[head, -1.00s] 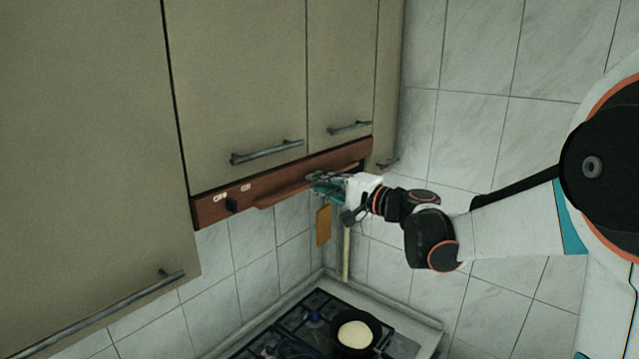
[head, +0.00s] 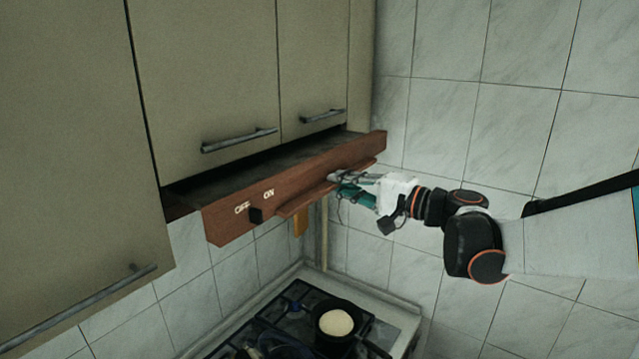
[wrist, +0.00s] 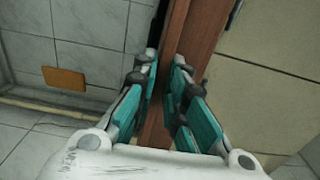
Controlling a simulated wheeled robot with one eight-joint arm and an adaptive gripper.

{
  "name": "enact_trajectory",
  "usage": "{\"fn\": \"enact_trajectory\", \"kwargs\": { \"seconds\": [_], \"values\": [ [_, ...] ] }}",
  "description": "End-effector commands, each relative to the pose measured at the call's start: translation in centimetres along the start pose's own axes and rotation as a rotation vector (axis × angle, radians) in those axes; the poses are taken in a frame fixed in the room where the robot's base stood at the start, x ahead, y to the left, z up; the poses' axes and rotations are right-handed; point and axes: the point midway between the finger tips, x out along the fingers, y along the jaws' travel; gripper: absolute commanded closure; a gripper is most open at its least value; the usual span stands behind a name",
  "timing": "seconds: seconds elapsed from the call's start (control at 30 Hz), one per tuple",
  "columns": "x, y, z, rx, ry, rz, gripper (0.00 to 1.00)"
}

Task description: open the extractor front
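The extractor front (head: 300,176) is a reddish-brown wooden panel with OFF and ON lettering, a small black switch (head: 256,215) and a thin ledge along its lower edge. It stands out from under the wall cupboards, and a dark top surface shows behind it. My gripper (head: 338,184) is at the right part of the ledge. In the wrist view the teal fingers (wrist: 164,72) lie on both sides of the brown ledge, closed on it. The front also shows in the wrist view (wrist: 204,40). The exact finger contact is partly hidden.
Beige cupboard doors (head: 205,70) with grey bar handles hang above and left. Below is a gas hob with a pan (head: 336,345) holding something pale. An orange board (head: 300,224) hangs on the tiled wall. The space in front of the panel is free.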

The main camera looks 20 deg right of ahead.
Motion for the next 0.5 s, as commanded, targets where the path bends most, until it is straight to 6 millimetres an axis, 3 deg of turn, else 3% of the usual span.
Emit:
{"fn": "enact_trajectory", "kwargs": {
  "seconds": [0.5],
  "values": [
    [0.64,-0.04,-0.02,0.000,-0.001,-0.001,0.70]
  ]
}}
